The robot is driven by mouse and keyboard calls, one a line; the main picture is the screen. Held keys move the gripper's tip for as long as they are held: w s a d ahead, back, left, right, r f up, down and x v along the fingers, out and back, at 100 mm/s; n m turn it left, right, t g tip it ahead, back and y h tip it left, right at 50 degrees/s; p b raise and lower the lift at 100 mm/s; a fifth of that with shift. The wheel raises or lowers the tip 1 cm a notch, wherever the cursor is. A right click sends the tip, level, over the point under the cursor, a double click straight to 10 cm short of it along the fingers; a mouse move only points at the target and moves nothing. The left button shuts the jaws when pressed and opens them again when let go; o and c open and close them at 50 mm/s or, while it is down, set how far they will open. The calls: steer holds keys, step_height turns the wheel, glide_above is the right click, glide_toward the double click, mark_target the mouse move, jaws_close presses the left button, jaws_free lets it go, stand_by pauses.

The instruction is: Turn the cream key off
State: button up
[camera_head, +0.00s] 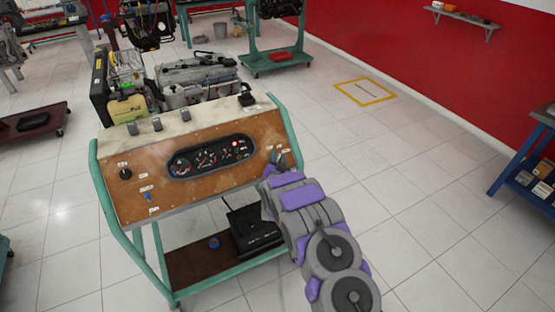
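My arm reaches in from the lower right, and my gripper (276,160) is at the right end of the brown control panel (219,188) of an engine trainer. Its dark fingertips overlap the panel near small white labels. They are too small to tell whether they are apart or closed, or whether they touch the panel. I cannot make out a cream key; the panel area behind my gripper and wrist is hidden. A gauge cluster (211,158) with a lit red mark sits mid-panel. A black knob (125,173) and a small blue part (148,197) are at the left.
The trainer has a green tubular frame (110,212) with an engine (195,82) behind the panel. A black box (254,232) sits on its lower shelf. Tiled floor is clear to the right. A blue shelf unit (519,160) stands at the far right by the red wall.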

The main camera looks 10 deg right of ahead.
jaws_close()
steer(key=shift+n+y, duration=0.3)
steer(key=shift+n, duration=0.1)
steer(key=n+y, duration=0.1)
steer(key=n, duration=0.1)
steer(key=n+t+y, duration=0.1)
steer(key=n+y, duration=0.1)
steer(key=shift+d+f+n, duration=0.15)
steer(key=shift+d+n, duration=0.05)
steer(key=shift+n, duration=0.1)
steer(key=shift+n+y+b, duration=1.05)
steer(key=shift+n+y, duration=1.65)
steer(key=shift+n, duration=0.3)
steer(key=shift+a+y, duration=0.1)
steer(key=shift+y, duration=0.3)
steer(key=shift+o, duration=1)
jaws_free()
